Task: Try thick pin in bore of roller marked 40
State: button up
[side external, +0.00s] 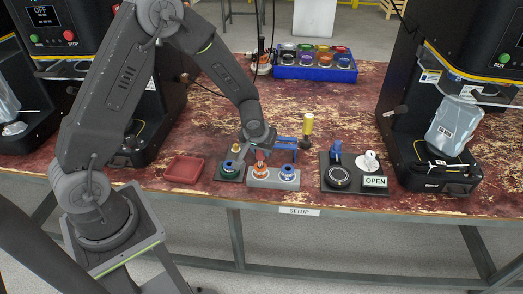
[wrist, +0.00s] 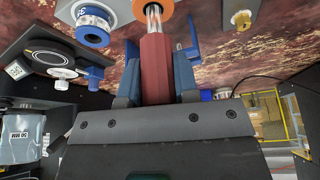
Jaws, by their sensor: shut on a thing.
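My gripper (wrist: 157,78) is shut on a red handle (wrist: 156,65) with a silver pin (wrist: 153,18) at its far end. In the side view my gripper (side external: 260,152) is over a grey block (side external: 275,184). The block carries an orange roller (side external: 261,170) and a blue roller (side external: 288,172). In the wrist view the pin's tip meets the orange roller (wrist: 150,4); I cannot tell how far it is in the bore. The blue roller (wrist: 92,30) is at upper left there. I cannot read a 40 on either roller.
A green board (side external: 232,177) with a blue ring is just left of the block. A red tray (side external: 184,169) lies further left. A black board (side external: 353,187) with an OPEN sign (side external: 375,182) is right. A yellow-handled tool (side external: 308,124) stands behind. A blue crate (side external: 315,72) is at the back.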

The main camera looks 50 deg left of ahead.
jog(key=shift+r, duration=1.35)
dwell(0.6)
